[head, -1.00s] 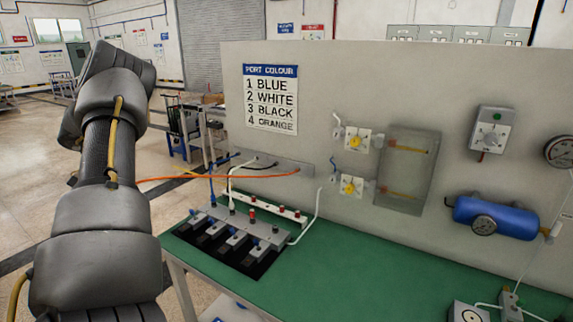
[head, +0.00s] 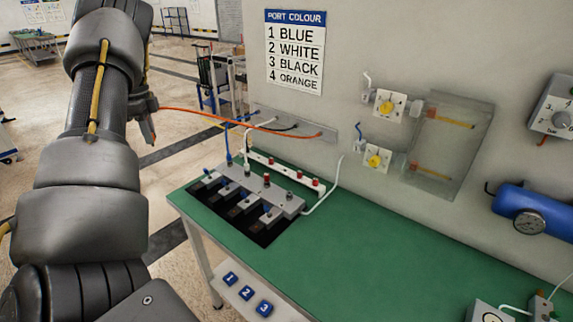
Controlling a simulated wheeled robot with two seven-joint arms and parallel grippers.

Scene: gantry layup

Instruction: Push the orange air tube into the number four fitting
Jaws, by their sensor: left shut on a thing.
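The orange air tube (head: 205,114) runs from the grey strip on the wall panel leftward to my left gripper (head: 150,128). This gripper is partly hidden behind my own arm and is shut on the tube's end, off the table's left side. The grey valve block (head: 248,190) sits on the green table, right of and below the gripper. A blue tube (head: 228,145) and a white tube (head: 247,150) come down to its left part. The fittings are small, and I cannot read which is number four. My right gripper is out of view.
A port colour sign (head: 295,52) lists 4 as orange. A white strip with red caps (head: 285,167) lies behind the block. Blue plates 1, 2 and 3 (head: 247,293) show below the table edge. The green table top (head: 330,240) is clear at centre.

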